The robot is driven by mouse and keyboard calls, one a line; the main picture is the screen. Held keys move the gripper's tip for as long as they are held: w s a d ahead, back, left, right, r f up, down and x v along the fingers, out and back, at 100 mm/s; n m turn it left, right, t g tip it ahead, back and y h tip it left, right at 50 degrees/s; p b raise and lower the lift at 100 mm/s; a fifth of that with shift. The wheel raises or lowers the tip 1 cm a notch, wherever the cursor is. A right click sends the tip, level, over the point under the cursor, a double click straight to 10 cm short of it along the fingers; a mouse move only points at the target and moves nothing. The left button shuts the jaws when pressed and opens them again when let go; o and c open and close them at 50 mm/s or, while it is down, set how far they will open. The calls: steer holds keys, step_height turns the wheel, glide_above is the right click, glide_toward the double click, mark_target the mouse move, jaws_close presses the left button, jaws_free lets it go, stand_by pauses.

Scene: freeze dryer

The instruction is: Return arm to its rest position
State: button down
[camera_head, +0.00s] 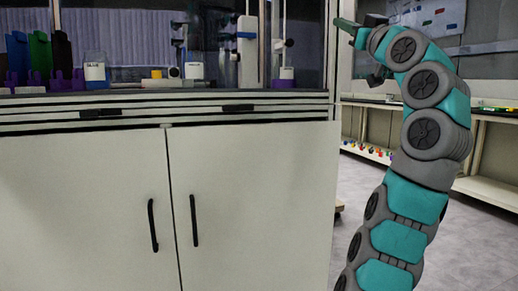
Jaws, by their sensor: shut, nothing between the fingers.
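My arm (425,133), teal and grey, rises at the right of the view and bends over at the top toward the left. My gripper (345,25) is at its end, near the right edge of the fume hood, at about the height of the hood's inside fittings. Its dark fingers are small here and look closed, with nothing seen between them. The gripper appears apart from the hood frame, though the gap in depth is hard to judge.
A white cabinet (90,205) with two black handles carries the fume hood on the left. Inside the hood stand bottles (95,72), coloured racks (40,55) and clamp stands (245,45). Shelves (490,190) line the back right. Grey floor (465,245) is open at right.

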steer(key=w+d+f+m+g+p, duration=0.1)
steer(key=w+f+m+g+p, duration=0.15)
steer(key=w, duration=0.45)
steer(key=a+f+m+g, duration=0.1)
steer(key=a+f+g, duration=0.4)
steer(key=f, duration=0.1)
steer(key=s+a+f+g+p, duration=0.1)
steer(key=s+a+f+g, duration=0.1)
steer(key=s+a+f, duration=0.3)
steer(key=s+a+f+g+h+p, duration=0.1)
steer(key=s+f+g, duration=0.1)
steer(key=f, duration=0.5)
steer(key=s+a+f+g+p, duration=0.1)
steer(key=s+a+f+g, duration=0.1)
steer(key=s+a+f, duration=0.25)
steer(key=s+d+f+g+h+p, duration=0.2)
steer(key=s+f+g+h, duration=0.25)
steer(key=s+f, duration=1.1)
steer(key=s+d+f+g+h, duration=0.1)
steer(key=s+d+f, duration=0.1)
steer(key=s+f, duration=0.3)
steer(key=s+d+f+m+g+h+p, duration=0.1)
steer(key=s+f, duration=0.4)
steer(key=s, duration=0.6)
steer(key=s+d+f+m+g+h+p, duration=0.1)
steer(key=s+d+f+g, duration=0.2)
steer(key=s, duration=0.6)
step_height(320, 180, down, 3)
steer(key=shift+d+r, duration=0.1)
steer(key=shift+d, duration=1)
